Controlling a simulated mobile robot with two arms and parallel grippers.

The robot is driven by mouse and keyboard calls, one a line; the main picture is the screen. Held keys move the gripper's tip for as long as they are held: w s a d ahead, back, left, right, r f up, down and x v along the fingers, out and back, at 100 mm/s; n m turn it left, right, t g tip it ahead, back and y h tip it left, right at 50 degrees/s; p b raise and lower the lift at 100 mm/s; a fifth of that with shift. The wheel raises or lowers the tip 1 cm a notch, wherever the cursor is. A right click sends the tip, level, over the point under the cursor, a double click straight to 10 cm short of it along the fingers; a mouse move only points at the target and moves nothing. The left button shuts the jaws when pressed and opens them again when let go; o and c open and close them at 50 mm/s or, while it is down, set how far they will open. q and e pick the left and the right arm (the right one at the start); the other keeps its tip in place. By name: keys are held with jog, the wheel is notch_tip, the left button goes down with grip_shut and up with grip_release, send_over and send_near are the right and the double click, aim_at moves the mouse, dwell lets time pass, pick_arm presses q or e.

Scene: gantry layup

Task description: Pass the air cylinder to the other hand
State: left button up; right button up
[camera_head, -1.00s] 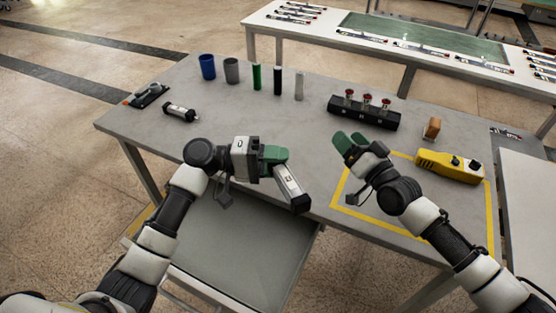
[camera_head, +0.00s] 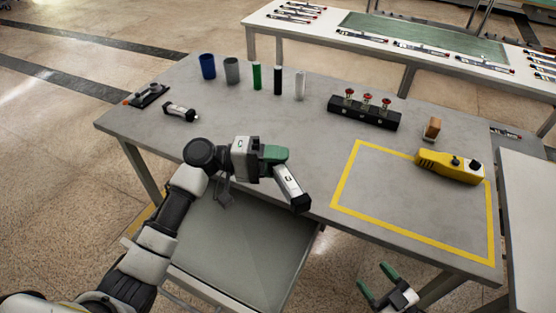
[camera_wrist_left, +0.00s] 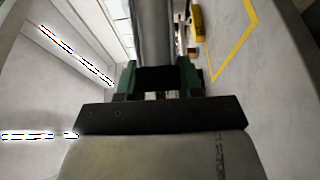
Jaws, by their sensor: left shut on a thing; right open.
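The air cylinder (camera_head: 287,183), a silver-white body with black end caps, is held in my left gripper (camera_head: 274,156) above the near edge of the table. It slants down to the right, and its lower black end hangs free. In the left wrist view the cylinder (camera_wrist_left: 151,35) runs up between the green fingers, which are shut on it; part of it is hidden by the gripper. My right gripper (camera_head: 378,281) is open and empty at the bottom right, below the table's front edge and well apart from the cylinder.
Another similar cylinder (camera_head: 180,111) lies at the table's left. Cups and upright cylinders stand at the back. A black block with red knobs (camera_head: 364,112), a wooden block (camera_head: 432,128) and a yellow tool (camera_head: 450,167) are at right. The yellow-taped area (camera_head: 410,205) is mostly clear.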

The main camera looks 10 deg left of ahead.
jog(key=s+d+f+m+g+h, duration=0.1)
jog(key=s+d+f+m+h, duration=0.15)
jog(key=f, duration=0.45)
jog(key=s+d+f+m+g+h, duration=0.1)
jog(key=s+d+f+g+h, duration=0.1)
jog(key=f+h, duration=0.35)
jog(key=s+d+f+m+g+h, duration=0.1)
jog(key=s+d+f, duration=0.1)
jog(key=f, duration=0.7)
jog(key=s+f+m+g+h, duration=0.1)
jog(key=s+f+g, duration=0.2)
jog(key=s, duration=0.5)
jog(key=s+f+m+g+h, duration=0.1)
jog(key=s+f+g, duration=0.2)
jog(key=s+f, duration=0.2)
jog(key=s+a+f+m+g+h, duration=0.1)
jog(key=s+f+g, duration=0.2)
jog(key=s, duration=0.8)
jog(key=shift+f, duration=0.45)
jog(key=shift+m, duration=0.25)
